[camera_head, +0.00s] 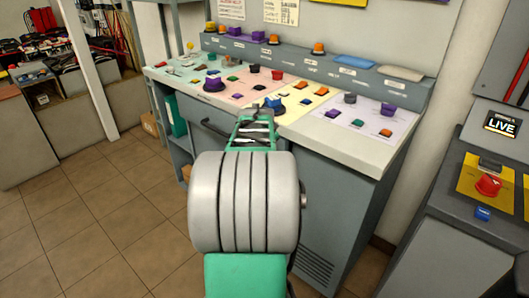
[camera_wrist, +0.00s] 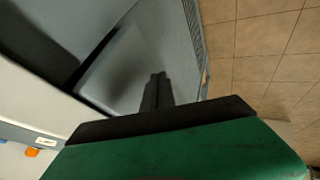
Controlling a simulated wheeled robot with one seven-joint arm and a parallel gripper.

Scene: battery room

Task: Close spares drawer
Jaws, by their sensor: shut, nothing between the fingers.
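The spares drawer (camera_head: 190,108) appears to be the grey front with a dark handle (camera_head: 214,127), under the bench top in the head view. My arm hides the part to its right, and I cannot tell how far the drawer stands out. In the wrist view my gripper (camera_wrist: 158,77) is shut and empty, its dark fingers pointing at a grey panel (camera_wrist: 130,65). I cannot tell whether the fingertips touch this panel, or whether it is the drawer or the cabinet. In the head view my arm reaches to the bench front and the fingertips are not clear.
The bench top (camera_head: 345,140) carries several coloured knobs and buttons close above my gripper. A grey cabinet (camera_head: 335,200) stands right of my arm, and a console with a red button (camera_head: 488,186) stands further right. The tiled floor (camera_head: 110,200) at left is clear.

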